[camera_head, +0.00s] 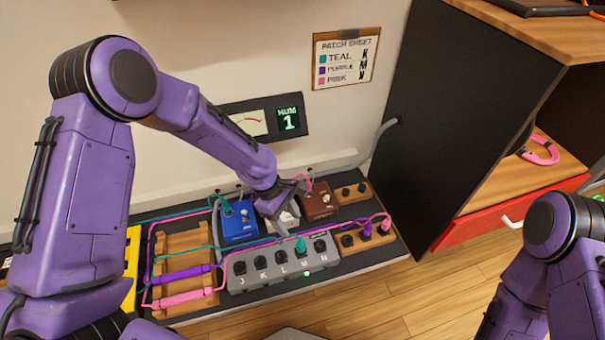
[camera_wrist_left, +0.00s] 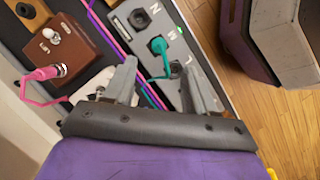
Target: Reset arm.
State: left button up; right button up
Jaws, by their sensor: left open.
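My left arm reaches in from the left. Its gripper (camera_head: 285,197) is over the pedalboard (camera_head: 365,258), above a pale pedal between the blue pedal (camera_head: 238,224) and the brown pedal (camera_head: 319,202). In the left wrist view the gripper (camera_wrist_left: 160,82) has its fingers apart with nothing between them. Part of the pale pedal is hidden by the gripper. My right arm (camera_head: 545,270) shows at the lower right; its gripper is out of view.
A teal plug (camera_head: 301,245) sits in the grey socket strip (camera_head: 262,279). Purple (camera_head: 367,229) and pink (camera_head: 386,223) plugs stand in a wooden block. Cables cross the board. A black cabinet side (camera_head: 440,110) and red drawer (camera_head: 490,222) stand right. Floor in front is clear.

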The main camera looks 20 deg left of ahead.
pick_arm(q)
jog(key=a+f+m+t+y, duration=0.1)
jog(key=a+f+t, duration=0.1)
jog(key=s+a+f+m+t+y, duration=0.1)
jog(key=a+f+m+t+y, duration=0.1)
jog(key=s+a+f+m+t+y, duration=0.1)
jog(key=a+f+m, duration=0.1)
jog(key=f, duration=0.1)
jog(key=shift+s+a+t+y, duration=0.15)
jog(key=shift+a+t+y, duration=0.15)
jog(key=shift+a+t, duration=0.1)
jog(key=s+a+f+m+y, duration=0.1)
jog(key=s, duration=0.3)
jog(key=s+a+f+m+y, duration=0.1)
jog(key=s+a, duration=0.1)
jog(key=s, duration=0.2)
jog(key=s+a+m, duration=0.1)
jog(key=s+a, duration=0.1)
jog(key=s, duration=0.2)
jog(key=shift+s+f+y, duration=0.15)
jog(key=shift+f+y, duration=0.25)
jog(key=s+a+m+g+p, duration=0.1)
jog(key=s+g, duration=0.1)
jog(key=s, duration=0.9)
notch_tip(320, 180, up, 32)
jog(key=w+p, duration=0.1)
jog(key=p, duration=3.1)
jog(key=shift+a+f+y+p, duration=0.2)
jog(key=shift+y+p, duration=0.1)
jog(key=shift+p, duration=0.1)
